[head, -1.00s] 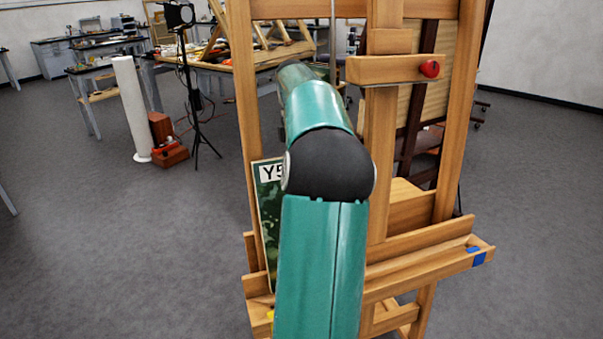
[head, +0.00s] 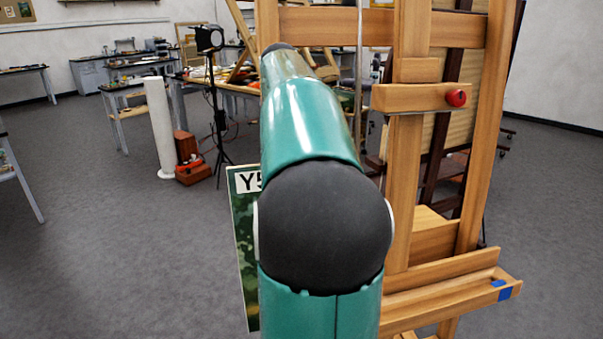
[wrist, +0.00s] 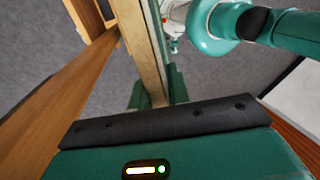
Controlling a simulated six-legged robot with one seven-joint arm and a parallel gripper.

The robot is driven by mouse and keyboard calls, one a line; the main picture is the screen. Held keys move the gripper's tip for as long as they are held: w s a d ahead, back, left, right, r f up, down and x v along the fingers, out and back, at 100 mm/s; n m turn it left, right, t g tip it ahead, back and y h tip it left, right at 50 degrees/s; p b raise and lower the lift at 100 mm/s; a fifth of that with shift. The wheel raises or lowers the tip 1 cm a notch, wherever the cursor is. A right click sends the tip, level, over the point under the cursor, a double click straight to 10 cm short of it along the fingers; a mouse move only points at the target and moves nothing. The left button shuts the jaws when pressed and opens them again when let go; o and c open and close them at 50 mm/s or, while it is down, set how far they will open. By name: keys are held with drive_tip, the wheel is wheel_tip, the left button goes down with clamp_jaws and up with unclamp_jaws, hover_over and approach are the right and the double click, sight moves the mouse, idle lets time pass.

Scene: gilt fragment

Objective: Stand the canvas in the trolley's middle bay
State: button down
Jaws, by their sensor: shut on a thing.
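The canvas (head: 246,270) shows in the head view as a dark green painted panel with a white "Y5" label, left of my arm, which hides its right part. It stands about upright in front of the easel. In the wrist view the canvas (wrist: 146,45) is seen edge-on as a pale strip, between the green fingers of my gripper (wrist: 158,93), which is shut on it. A dark brown frame (head: 432,165) behind the easel may be the trolley, with casters near it. The easel hides much of it, and its bays cannot be made out.
The wooden easel (head: 403,190) stands close in front, its ledge (head: 450,300) low at right. Its wood (wrist: 65,85) runs beside the canvas in the wrist view. A lamp stand (head: 216,100), white roll (head: 158,125) and workbenches are farther back.

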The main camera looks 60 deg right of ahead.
drive_tip(key=shift+a+r, duration=0.2)
drive_tip(key=shift+a, duration=0.25)
drive_tip(key=shift+s+a, duration=0.35)
drive_tip(key=shift+s, duration=0.1)
drive_tip(key=s+a, duration=1.1)
drive_tip(key=shift+s+a, duration=0.15)
idle(0.9)
idle(0.5)
